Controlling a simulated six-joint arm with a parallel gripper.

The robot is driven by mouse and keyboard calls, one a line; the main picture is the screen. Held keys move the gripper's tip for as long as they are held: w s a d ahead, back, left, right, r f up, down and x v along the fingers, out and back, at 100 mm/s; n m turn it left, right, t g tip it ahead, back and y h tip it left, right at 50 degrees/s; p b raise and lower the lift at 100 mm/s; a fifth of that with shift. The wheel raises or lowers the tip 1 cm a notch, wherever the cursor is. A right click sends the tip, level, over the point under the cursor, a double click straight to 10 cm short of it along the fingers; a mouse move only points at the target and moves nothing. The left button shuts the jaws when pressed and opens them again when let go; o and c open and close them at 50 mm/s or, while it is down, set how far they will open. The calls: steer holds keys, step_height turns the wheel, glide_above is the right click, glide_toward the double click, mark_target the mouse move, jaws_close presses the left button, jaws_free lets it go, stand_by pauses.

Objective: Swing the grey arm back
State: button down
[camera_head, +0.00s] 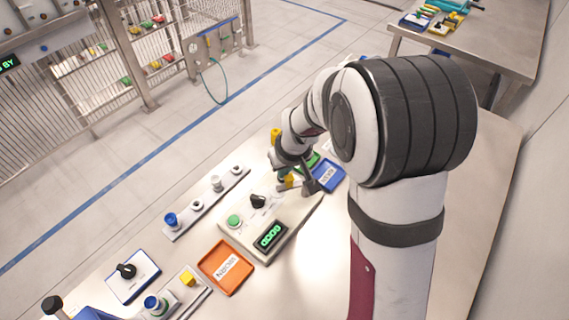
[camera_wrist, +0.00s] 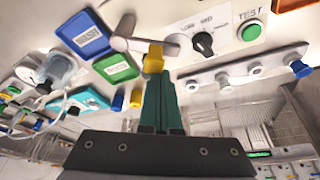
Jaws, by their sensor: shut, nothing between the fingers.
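The grey arm (camera_wrist: 138,43) shows in the wrist view as a pale bar running sideways, with its rounded end by the blue tray. In the head view a grey upright part of it (camera_head: 309,180) stands at the far right corner of the control box. My gripper (camera_wrist: 154,62) has dark green fingers that are closed together, with yellow at their tips. The tips overlap the bar in the wrist view; I cannot tell whether they touch it. In the head view my gripper (camera_head: 287,181) is beside the grey arm, just left of it, partly hidden by my wrist.
The control box (camera_head: 290,212) has a green button (camera_head: 235,221), a black knob (camera_head: 258,201) and a green display (camera_head: 270,235). A blue tray (camera_head: 327,175) and green tray (camera_wrist: 117,69) lie close by. An orange tray (camera_head: 226,267) is in front.

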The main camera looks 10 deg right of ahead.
steer(key=shift+s+n+y, duration=0.3)
steer(key=shift+s+n, duration=0.15)
steer(key=shift+n, duration=0.45)
steer(key=shift+s+d, duration=0.25)
steer(key=shift+s, duration=0.6)
steer(key=shift+s+d, duration=0.1)
steer(key=shift+s, duration=0.05)
steer(key=w+a, duration=0.1)
steer(key=w+a+r, duration=0.1)
steer(key=shift+w+a, duration=0.35)
steer(key=shift+w, duration=0.05)
steer(key=d+v, duration=0.1)
steer(key=v, duration=0.8)
steer(key=s+d+r+m+g, duration=0.1)
steer(key=s+m+g, duration=0.2)
steer(key=s+m, duration=0.7)
steer(key=s, duration=1.6)
steer(key=shift+g, duration=0.4)
